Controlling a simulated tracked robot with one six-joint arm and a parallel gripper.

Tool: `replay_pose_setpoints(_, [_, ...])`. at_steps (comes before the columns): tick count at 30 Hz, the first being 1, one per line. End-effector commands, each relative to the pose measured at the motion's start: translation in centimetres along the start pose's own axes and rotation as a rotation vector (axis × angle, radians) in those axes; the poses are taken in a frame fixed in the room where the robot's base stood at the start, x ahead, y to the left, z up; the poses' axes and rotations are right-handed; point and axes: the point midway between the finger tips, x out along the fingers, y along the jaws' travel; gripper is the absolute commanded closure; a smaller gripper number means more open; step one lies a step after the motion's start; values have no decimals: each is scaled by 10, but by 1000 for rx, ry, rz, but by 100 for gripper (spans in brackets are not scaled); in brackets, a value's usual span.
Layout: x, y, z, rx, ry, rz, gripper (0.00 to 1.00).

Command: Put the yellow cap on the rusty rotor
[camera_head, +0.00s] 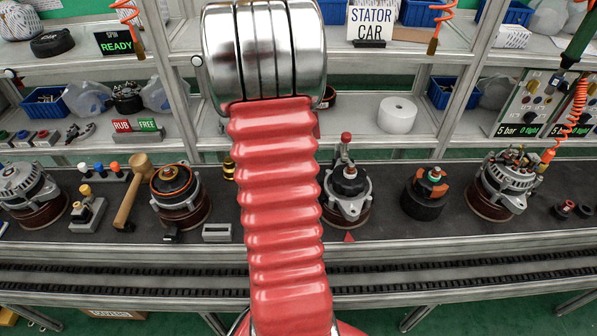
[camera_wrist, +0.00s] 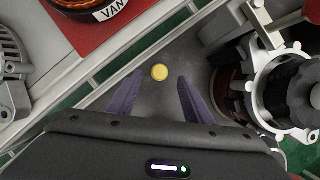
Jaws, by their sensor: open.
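My arm covers the middle of the head view, and I cannot make out this cap there. Candidates are a dark rotor with orange-brown parts (camera_head: 425,194) right of the middle and a dark core in a silver housing (camera_head: 347,187), also at the right of the wrist view (camera_wrist: 287,92).
A wooden mallet (camera_head: 132,192) and an orange-rimmed unit (camera_head: 174,182) stand on the left bench. A grey block (camera_head: 217,232) is near the bench edge. In the wrist view, a copper coil (camera_wrist: 88,22) sits on a red mat (camera_wrist: 122,38). Alternators stand at both ends.

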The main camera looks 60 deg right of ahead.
Motion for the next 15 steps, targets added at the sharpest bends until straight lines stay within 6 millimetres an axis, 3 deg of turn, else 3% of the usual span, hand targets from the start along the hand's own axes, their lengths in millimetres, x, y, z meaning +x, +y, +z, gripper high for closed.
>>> replay_pose_setpoints(10, [2, 0, 0, 1, 0, 0, 54])
replay_pose_setpoints(15, [15, -2, 0, 0, 1, -3, 54])
